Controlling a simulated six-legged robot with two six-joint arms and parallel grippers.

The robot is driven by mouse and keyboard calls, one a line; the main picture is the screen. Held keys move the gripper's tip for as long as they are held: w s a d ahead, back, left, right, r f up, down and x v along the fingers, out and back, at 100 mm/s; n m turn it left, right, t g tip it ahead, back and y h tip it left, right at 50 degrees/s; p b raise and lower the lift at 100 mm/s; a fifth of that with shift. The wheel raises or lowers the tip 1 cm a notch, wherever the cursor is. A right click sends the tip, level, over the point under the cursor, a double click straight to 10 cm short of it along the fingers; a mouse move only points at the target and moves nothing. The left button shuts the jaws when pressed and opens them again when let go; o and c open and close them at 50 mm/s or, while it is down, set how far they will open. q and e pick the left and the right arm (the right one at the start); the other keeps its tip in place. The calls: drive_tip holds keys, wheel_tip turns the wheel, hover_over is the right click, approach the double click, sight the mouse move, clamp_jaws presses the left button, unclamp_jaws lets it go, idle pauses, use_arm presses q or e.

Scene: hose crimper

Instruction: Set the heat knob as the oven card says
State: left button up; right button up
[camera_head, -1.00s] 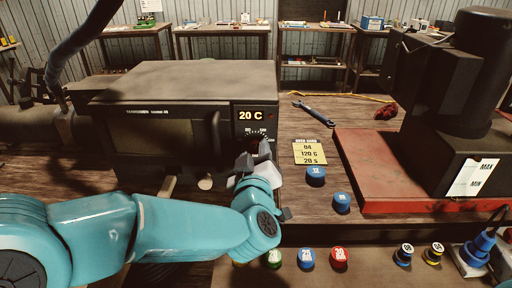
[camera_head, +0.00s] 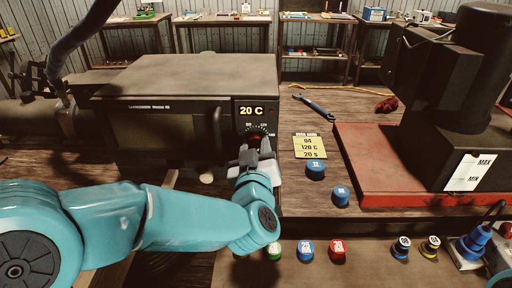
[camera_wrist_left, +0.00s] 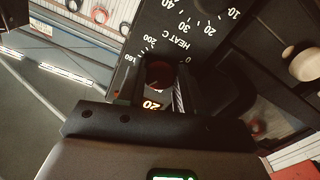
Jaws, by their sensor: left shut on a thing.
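The dark oven (camera_head: 170,115) stands on the bench at left, with a lit display (camera_head: 251,111) that reads 20 C. The heat knob (camera_head: 255,139) is dark red, below the display. In the left wrist view the knob (camera_wrist_left: 159,74) sits between the fingers, with the HEAT C scale printed around it. My left gripper (camera_head: 257,152) is at the oven's front panel, shut on the knob; its fingers partly hide the knob. My right gripper is not in view.
Two blue caps (camera_head: 316,168) lie on the bench in front of the card. A red base plate (camera_head: 365,180) carries a large black machine (camera_head: 455,100) at right. A wrench (camera_head: 315,104) lies behind the card. Several coloured caps line the front edge.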

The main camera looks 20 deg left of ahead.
use_arm(q)
drive_tip(key=o, duration=1)
drive_tip(key=shift+w+r, duration=0.1)
drive_tip(key=shift+r, duration=0.05)
drive_tip(key=v, duration=1.6)
